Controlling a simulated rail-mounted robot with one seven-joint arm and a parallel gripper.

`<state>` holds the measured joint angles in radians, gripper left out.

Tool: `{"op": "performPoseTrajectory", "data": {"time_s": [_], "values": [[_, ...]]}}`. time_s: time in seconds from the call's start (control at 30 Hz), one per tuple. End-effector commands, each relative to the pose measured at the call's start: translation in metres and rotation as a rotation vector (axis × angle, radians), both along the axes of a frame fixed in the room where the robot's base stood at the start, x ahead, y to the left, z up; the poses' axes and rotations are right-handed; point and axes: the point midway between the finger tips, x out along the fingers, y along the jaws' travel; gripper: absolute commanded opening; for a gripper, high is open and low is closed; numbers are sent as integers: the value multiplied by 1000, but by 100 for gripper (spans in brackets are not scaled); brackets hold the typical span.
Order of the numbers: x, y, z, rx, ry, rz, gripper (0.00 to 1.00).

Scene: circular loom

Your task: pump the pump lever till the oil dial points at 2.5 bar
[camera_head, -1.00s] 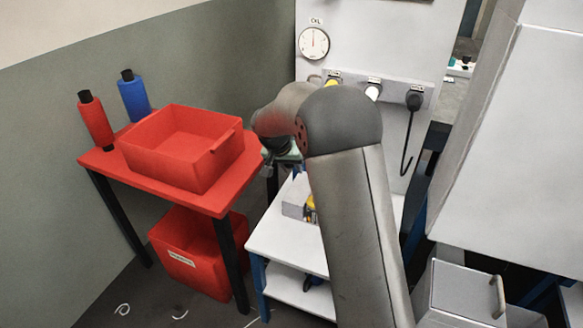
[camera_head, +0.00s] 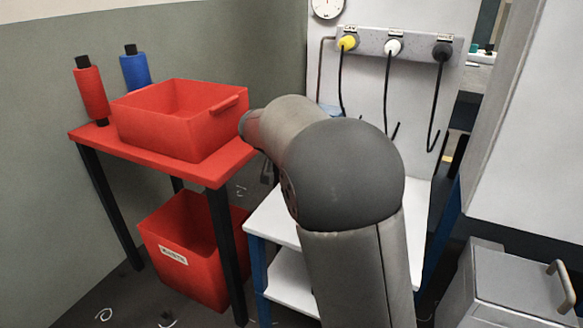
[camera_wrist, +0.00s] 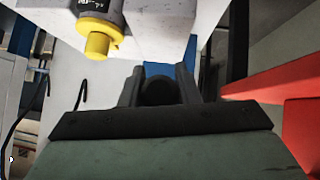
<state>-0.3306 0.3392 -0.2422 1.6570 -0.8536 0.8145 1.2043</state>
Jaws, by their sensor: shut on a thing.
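The oil dial (camera_head: 327,8) is a round white gauge on the pale panel at the top of the head view. The frame edge cuts it off, and I cannot read its value. In the wrist view my gripper (camera_wrist: 161,82) is shut on a dark round grip (camera_wrist: 160,93), which looks like the end of the pump lever. The rest of the lever is hidden. In the head view my own arm hides the gripper and the lever.
A red table (camera_head: 205,172) with a red bin (camera_head: 165,133) and red and blue spools stands left. A white shelf stand (camera_head: 268,222) is beside my arm. Cables hang from a socket strip (camera_head: 370,44). A grey cabinet (camera_head: 515,285) stands right. A red edge (camera_wrist: 275,88) shows right in the wrist view.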

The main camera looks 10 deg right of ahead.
Motion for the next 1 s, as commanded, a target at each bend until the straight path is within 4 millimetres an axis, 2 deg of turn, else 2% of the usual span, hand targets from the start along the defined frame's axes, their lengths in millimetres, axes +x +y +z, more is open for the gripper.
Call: {"op": "performPoseTrajectory", "data": {"time_s": [0.03, 0.3, 0.93, 0.97, 1.0], "values": [[0, -1, -11, 1, 4, -2, 0], [3, -4, -24, 2, 6, -3, 0], [5, -6, -26, 1, 3, -2, 0], [5, -6, -26, 1, 3, -2, 34], [5, -6, -26, 1, 3, -2, 46]]}}
